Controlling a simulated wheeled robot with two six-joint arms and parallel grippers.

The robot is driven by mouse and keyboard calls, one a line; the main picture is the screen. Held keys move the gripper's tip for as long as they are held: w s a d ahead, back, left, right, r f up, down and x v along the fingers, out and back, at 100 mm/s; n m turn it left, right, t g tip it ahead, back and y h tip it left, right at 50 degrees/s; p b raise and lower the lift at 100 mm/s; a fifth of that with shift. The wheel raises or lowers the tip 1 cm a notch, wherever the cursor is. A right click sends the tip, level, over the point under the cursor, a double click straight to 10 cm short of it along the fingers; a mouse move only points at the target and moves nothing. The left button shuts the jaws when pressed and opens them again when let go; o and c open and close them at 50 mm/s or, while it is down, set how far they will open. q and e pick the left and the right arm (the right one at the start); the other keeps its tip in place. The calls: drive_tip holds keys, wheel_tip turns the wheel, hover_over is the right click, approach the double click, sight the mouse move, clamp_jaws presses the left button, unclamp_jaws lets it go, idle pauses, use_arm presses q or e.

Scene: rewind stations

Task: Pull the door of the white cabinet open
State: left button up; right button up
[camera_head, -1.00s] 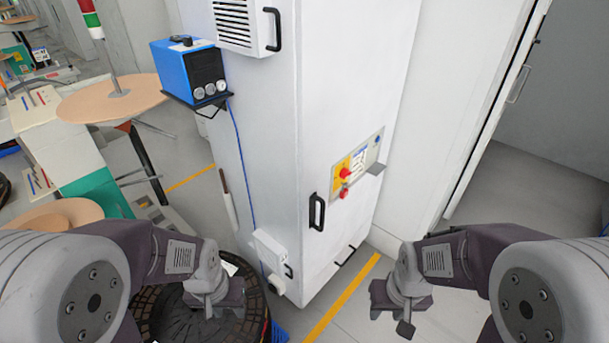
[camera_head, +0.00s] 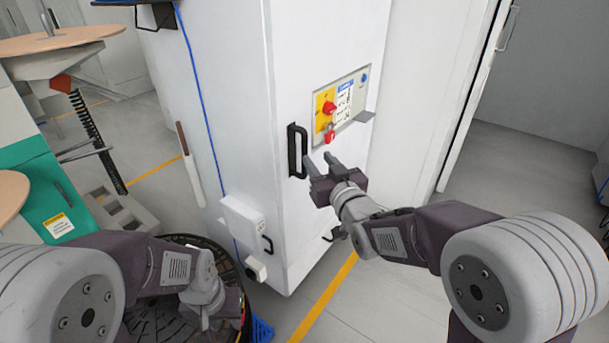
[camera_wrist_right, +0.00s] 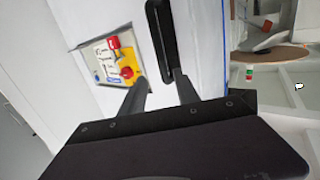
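The white cabinet (camera_head: 270,75) stands upright in the middle of the head view, its door shut. A black vertical bar handle (camera_head: 296,150) is on its front, left of a control panel (camera_head: 341,105) with a red knob. My right gripper (camera_head: 321,160) is open, its fingers just right of the handle and pointing at the door. In the right wrist view the handle (camera_wrist_right: 162,42) lies ahead of the two parted fingers (camera_wrist_right: 160,85), with nothing between them. My left gripper (camera_head: 212,308) hangs low at the left of the cabinet; its fingertips are unclear.
A dark round slatted thing (camera_head: 165,318) is on the floor under my left gripper. A small white box (camera_head: 243,222) juts from the cabinet's lower left side. Round-topped tables (camera_head: 55,40) stand at the left. The floor right of the yellow line (camera_head: 325,300) looks clear.

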sight(306, 143)
drive_tip(key=shift+t, duration=0.3)
drive_tip(key=x, duration=0.9)
drive_tip(key=shift+w+a+r+b, duration=0.1)
drive_tip(key=shift+a+r+b, duration=0.15)
drive_tip(key=shift+a+b, duration=0.15)
drive_tip(key=shift+d, duration=0.1)
clamp_jaws()
idle(0.6)
